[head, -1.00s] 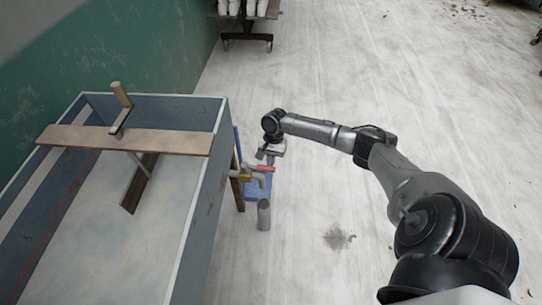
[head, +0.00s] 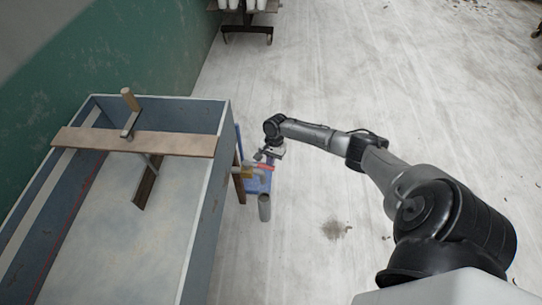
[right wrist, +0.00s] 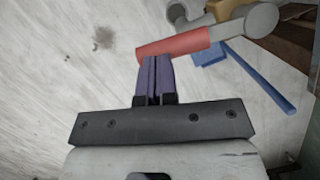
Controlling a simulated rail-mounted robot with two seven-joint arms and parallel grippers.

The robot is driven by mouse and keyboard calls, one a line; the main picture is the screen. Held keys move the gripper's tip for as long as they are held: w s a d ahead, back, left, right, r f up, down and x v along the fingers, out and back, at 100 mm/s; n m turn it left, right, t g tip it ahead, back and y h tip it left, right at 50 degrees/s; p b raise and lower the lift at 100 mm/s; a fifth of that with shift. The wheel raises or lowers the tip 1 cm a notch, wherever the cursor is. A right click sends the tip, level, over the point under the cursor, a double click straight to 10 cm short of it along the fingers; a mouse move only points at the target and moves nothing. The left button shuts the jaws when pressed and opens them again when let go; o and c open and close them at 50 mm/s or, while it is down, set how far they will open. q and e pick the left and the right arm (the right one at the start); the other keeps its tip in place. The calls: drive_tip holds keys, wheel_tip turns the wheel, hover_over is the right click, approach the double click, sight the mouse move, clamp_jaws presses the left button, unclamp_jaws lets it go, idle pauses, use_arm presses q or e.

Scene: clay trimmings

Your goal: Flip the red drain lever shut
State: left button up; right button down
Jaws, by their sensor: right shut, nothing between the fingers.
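The red drain lever (head: 265,168) sticks out to the right from the valve and pipe at the near right side of the big grey-blue tank (head: 213,170). In the right wrist view the red lever (right wrist: 175,45) lies crosswise just past my fingertips, joined to a grey pipe fitting (right wrist: 245,20). My right gripper (head: 268,155) is shut and empty, close above the lever. Its purple fingers (right wrist: 154,62) reach the lever's lower edge in the wrist view; I cannot tell whether they touch it. My left gripper is not in view.
A wooden board (head: 140,142) with a handled tool lies across the tank. A blue object (head: 257,184) and a grey cylinder (head: 264,208) stand below the valve. A wheeled rack (head: 247,28) is at the back.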

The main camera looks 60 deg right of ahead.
drive_tip(key=w+a+m+t+h+p, duration=0.1)
drive_tip(key=a+m+t+p, duration=0.2)
drive_tip(key=a+m+p, duration=0.7)
drive_tip(key=m+p, duration=0.1)
drive_tip(key=p, duration=0.7)
drive_tip(key=shift+w+a+m+p, duration=0.35)
drive_tip(key=shift+a+m+p, duration=0.05)
drive_tip(key=shift+w+a, duration=0.15)
idle(0.5)
drive_tip(key=s+d+r+p, duration=0.4)
drive_tip(key=s+r+p, duration=0.1)
drive_tip(key=r+p, duration=0.5)
drive_tip(key=shift+s+d+r+p, duration=0.15)
drive_tip(key=shift+d+r+p, duration=0.05)
drive_tip(key=shift+p, duration=0.4)
